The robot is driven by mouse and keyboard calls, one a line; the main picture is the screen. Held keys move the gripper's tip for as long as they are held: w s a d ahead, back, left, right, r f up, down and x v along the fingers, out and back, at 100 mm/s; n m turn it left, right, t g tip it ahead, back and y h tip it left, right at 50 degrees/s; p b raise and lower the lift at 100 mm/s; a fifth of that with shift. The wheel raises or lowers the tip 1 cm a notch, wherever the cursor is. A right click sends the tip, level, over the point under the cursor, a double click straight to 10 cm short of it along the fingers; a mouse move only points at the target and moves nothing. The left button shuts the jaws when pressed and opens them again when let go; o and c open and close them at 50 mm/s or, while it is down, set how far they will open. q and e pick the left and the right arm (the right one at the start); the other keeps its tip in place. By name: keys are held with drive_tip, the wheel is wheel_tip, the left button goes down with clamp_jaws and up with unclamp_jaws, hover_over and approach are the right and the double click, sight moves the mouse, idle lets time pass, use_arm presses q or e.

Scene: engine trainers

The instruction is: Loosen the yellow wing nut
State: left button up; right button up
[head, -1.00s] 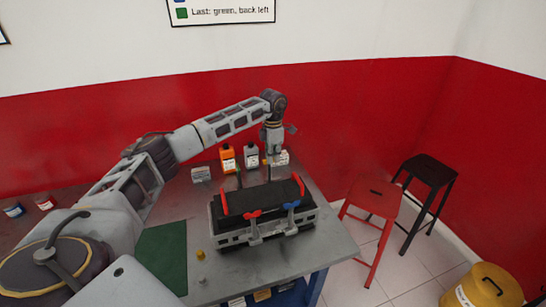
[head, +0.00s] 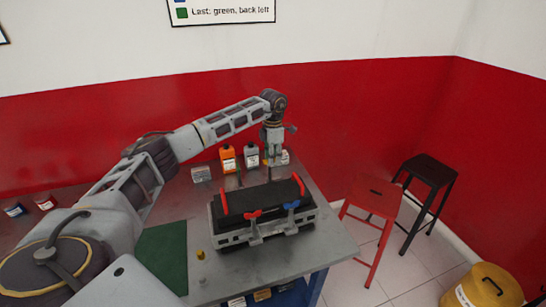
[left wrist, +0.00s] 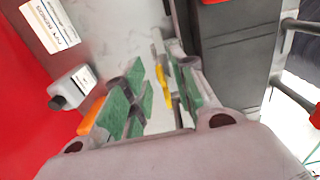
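The yellow wing nut (left wrist: 164,86) shows in the left wrist view, lying lengthwise between the green finger pads of my left gripper (left wrist: 164,98). Gaps show between it and the pads, so the gripper looks open around it. In the head view my left gripper (head: 273,156) points down at the back right of the engine trainer (head: 232,238), a grey block with a black top. The yellow wing nut is too small there to make out clearly. Red (head: 253,214) and blue (head: 291,205) wing nuts are on the front side. My right gripper is out of view.
Orange (head: 227,158) and grey (head: 251,157) bottles stand behind the trainer. Red handles (head: 298,184) stick up at the trainer's ends. A small yellow piece (head: 200,254) is on the bench (head: 335,245) at front left, near a green mat (head: 163,256). Stools stand to the right.

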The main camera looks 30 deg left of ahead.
use_arm(q)
wheel_tip(320, 180, up, 12)
idle(0.8)
idle(0.6)
